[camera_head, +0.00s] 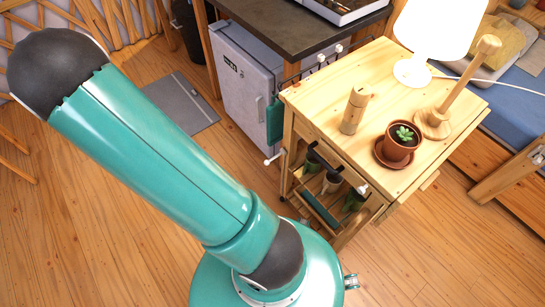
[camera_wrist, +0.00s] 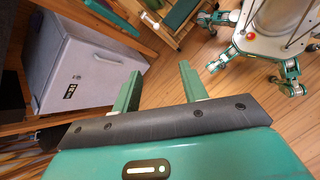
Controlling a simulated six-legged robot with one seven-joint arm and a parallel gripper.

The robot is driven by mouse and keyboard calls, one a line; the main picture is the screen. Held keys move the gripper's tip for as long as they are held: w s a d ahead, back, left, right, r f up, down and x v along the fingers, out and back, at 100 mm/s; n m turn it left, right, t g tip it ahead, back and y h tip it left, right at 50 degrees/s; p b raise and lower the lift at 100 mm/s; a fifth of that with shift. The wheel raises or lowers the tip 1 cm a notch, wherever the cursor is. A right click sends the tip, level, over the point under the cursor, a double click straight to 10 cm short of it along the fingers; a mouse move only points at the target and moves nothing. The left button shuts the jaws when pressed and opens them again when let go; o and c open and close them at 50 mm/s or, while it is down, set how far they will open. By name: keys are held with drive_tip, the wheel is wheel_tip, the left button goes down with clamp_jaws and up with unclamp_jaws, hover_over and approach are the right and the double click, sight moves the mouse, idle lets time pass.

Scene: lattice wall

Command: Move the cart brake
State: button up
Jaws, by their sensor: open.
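The wooden cart (camera_head: 335,115) stands right of my arm in the head view. A small white-tipped lever (camera_head: 271,159) sticks out at its lower left side; it may be the cart brake, but I cannot be sure. In the wrist view a white-ended lever (camera_wrist: 150,20) shows beside part of the cart (camera_wrist: 186,32), above and beyond my fingers. My gripper (camera_wrist: 157,78) is open, its two green fingers apart with only floor showing between them. It is apart from the cart and empty. The head view does not show my gripper.
The cart top carries a lamp (camera_head: 412,71), a wooden bottle (camera_head: 355,110), a potted plant (camera_head: 400,142) and a wooden stand (camera_head: 435,118). A grey fridge (camera_head: 241,85) stands left of the cart, also in the wrist view (camera_wrist: 85,65). Wooden floor (camera_head: 95,225) is clear at lower left.

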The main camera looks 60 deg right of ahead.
drive_tip(key=s+d+f+n+g+h, duration=0.2)
drive_tip(key=d+f, duration=0.2)
drive_tip(key=f, duration=0.4)
drive_tip(key=s+d+f+n+g+h, duration=0.1)
drive_tip(key=s+d+f+n+h, duration=0.2)
drive_tip(key=f, duration=0.5)
drive_tip(key=n+h, duration=0.4)
drive_tip(key=n, duration=0.1)
approach(268, 162)
drive_tip(key=shift+t, duration=0.4)
drive_tip(key=x, duration=1.3)
drive_tip(key=shift+d+f, duration=0.3)
drive_tip(key=shift+f, duration=0.05)
clamp_jaws()
